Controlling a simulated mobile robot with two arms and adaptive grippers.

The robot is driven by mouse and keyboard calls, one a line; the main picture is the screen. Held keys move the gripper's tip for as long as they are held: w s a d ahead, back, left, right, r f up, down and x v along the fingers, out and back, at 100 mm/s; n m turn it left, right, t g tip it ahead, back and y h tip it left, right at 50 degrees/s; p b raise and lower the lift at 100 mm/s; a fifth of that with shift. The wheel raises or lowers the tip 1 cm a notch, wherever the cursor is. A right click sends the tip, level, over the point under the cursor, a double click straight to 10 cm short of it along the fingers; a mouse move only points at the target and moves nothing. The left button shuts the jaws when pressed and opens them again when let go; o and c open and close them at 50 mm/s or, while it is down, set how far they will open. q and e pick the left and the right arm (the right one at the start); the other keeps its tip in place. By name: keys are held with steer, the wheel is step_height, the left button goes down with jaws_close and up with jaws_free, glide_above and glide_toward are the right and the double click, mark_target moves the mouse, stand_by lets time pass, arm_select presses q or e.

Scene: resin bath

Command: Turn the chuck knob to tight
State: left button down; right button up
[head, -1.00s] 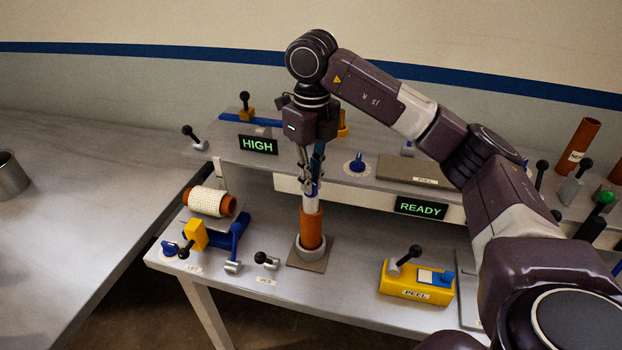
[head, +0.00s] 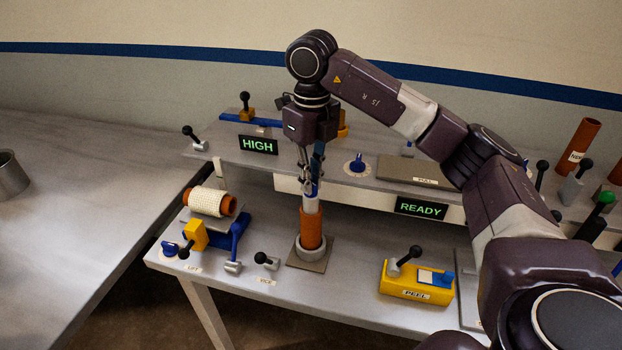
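An orange tube (head: 311,228) stands upright in a grey ring on a square plate, with a white sleeve (head: 311,206) rising from its top. A small blue part (head: 311,190) shows at the top of the sleeve, partly hidden by the fingers. My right gripper (head: 309,188) points straight down with its fingertips close together at this blue part; whether they press on it is too small to tell. Blue knobs stand on the shelf (head: 357,163) and at the bench's left front (head: 170,248). I cannot read which is the chuck knob. My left gripper is out of view.
A shelf display reads HIGH (head: 258,145), another reads READY (head: 421,208). A wound roll (head: 208,201) lies in a blue cradle at left. A yellow PEEL box (head: 416,282) stands at right front. Small black-knobbed levers (head: 266,260) line the bench. The left bench is mostly clear.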

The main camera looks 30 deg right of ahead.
steer(key=o, duration=0.4)
step_height(320, 180, up, 12)
stand_by(0.7)
steer(key=shift+s+a, duration=0.1)
